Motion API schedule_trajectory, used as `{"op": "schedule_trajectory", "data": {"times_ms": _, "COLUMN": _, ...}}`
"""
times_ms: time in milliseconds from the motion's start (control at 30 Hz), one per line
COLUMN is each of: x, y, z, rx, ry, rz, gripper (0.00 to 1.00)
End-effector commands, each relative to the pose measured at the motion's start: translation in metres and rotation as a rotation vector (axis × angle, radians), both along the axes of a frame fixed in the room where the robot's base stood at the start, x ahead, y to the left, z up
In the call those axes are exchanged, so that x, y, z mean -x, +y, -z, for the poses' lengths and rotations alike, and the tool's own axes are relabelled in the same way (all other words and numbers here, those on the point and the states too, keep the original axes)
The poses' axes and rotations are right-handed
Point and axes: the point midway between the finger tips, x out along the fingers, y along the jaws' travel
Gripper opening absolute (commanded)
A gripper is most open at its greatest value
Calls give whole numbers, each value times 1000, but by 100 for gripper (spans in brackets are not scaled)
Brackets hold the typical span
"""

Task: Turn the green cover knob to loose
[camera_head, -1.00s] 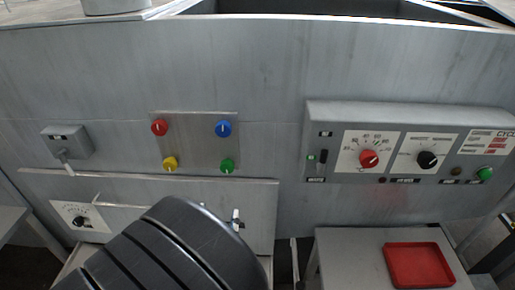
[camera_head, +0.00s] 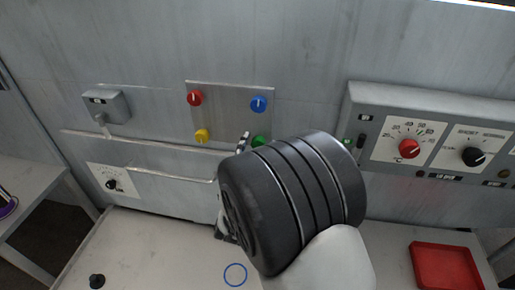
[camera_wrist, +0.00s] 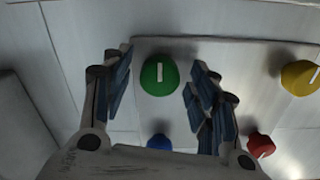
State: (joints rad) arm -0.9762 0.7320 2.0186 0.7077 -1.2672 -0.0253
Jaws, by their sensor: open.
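The green cover knob (camera_head: 258,141) is at the lower right of a metal plate (camera_head: 230,117) on the grey machine wall, partly hidden behind my arm. In the wrist view the green knob (camera_wrist: 160,76) shows whole, with a white mark lying along the picture's vertical. My gripper (camera_wrist: 158,72) is open, one finger on each side of the green knob, with visible gaps and no clear contact. In the head view only a fingertip of my gripper (camera_head: 244,139) shows, just left of the green knob.
Red (camera_head: 194,97), blue (camera_head: 258,103) and yellow (camera_head: 202,135) knobs share the plate. A control box (camera_head: 440,105) with a red dial (camera_head: 409,148) and a black dial (camera_head: 473,156) juts out at right. A lever switch (camera_head: 106,106) is at left. A red tray (camera_head: 446,266) is lower right.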

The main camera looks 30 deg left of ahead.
Motion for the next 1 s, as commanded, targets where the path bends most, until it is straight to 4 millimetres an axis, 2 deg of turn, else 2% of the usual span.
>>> {"op": "schedule_trajectory", "data": {"times_ms": 333, "x": -3, "y": 1, "z": 0, "rx": 1, "ry": 0, "rz": 0, "gripper": 53}}
{"op": "schedule_trajectory", "data": {"times_ms": 1000, "x": -3, "y": 1, "z": 0, "rx": 1, "ry": 0, "rz": 0, "gripper": 10}}
